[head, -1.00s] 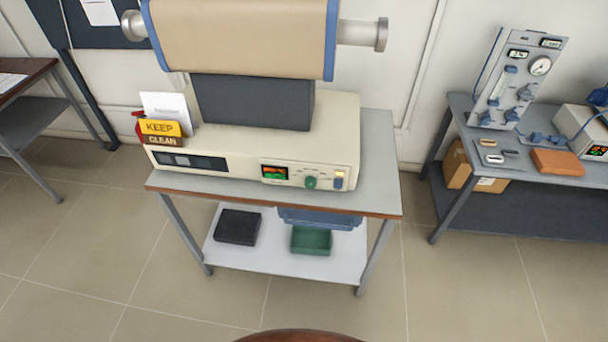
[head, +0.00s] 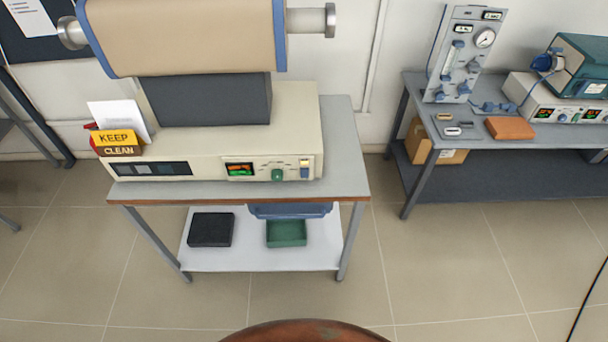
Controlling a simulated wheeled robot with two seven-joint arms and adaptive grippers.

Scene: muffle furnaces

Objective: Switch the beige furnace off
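The beige furnace (head: 185,40) is a horizontal tube on a dark grey support, above a cream control base (head: 225,145) on a grey table. The base's front has a lit display (head: 239,169) with red-orange and green digits. Right of it are a green knob (head: 278,174) and, at the right end, a small switch (head: 304,168) with a pale upper part and a yellowish lower part. The switch's position is too small to tell. Neither of my grippers is in view.
The furnace's table (head: 345,165) has a lower shelf with a black box (head: 211,229) and a green tray (head: 286,233). A second table (head: 425,150) at right holds a gauge panel (head: 465,55) and a teal furnace (head: 582,65). Open tiled floor lies in front. A brown rounded edge shows at bottom.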

